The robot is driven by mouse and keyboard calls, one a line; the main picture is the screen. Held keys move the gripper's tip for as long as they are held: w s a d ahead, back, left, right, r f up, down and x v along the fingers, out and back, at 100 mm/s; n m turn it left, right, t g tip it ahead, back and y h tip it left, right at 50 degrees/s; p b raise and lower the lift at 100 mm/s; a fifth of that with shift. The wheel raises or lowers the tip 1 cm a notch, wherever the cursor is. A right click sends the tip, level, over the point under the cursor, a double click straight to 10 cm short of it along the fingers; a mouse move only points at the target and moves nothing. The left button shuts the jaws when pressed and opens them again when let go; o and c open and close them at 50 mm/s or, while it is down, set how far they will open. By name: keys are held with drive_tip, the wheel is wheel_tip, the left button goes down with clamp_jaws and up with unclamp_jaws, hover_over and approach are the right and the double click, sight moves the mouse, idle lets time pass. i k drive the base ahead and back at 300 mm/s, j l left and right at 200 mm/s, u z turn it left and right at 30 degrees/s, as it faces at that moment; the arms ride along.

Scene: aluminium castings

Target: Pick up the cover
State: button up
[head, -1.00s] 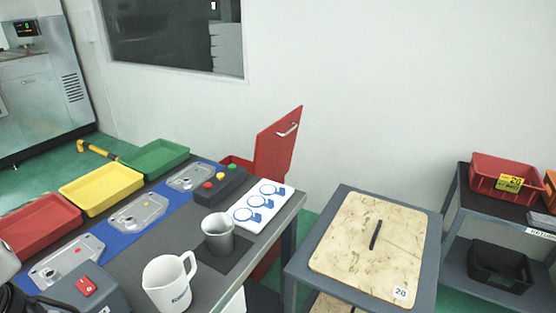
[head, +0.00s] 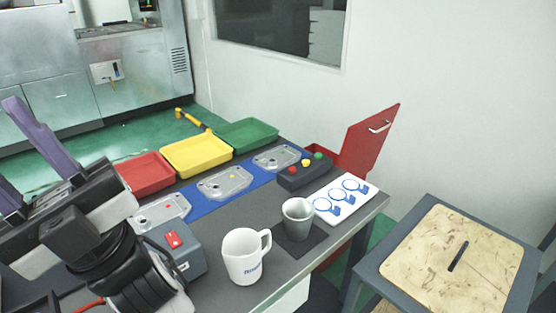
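Three flat silvery castings that look like covers lie in a row on a blue mat (head: 208,205) on the grey bench. The left cover (head: 150,217) is partly hidden by my arm and the switch box. The middle cover (head: 225,184) has a small yellow-orange mark. The right cover (head: 276,157) lies towards the far end. I cannot tell which one the task means. My gripper (head: 10,146) is raised at the left edge, left of the covers and touching none. Its two purple fingers are apart, with nothing seen between them.
Red (head: 146,174), yellow (head: 196,155) and green (head: 247,134) trays stand behind the mat. A button box (head: 304,175), metal cup (head: 298,222), white mug (head: 243,262) and grey switch box (head: 184,252) stand on the bench. A wood-topped cart (head: 455,235) stands at right.

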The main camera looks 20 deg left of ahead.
sight(159, 211)
drive_tip(key=k+u, duration=0.65)
drive_tip(key=k+j+u, duration=0.1)
drive_tip(key=j+u, duration=0.25)
drive_tip(key=i+l, duration=0.1)
drive_tip(key=i, duration=0.05)
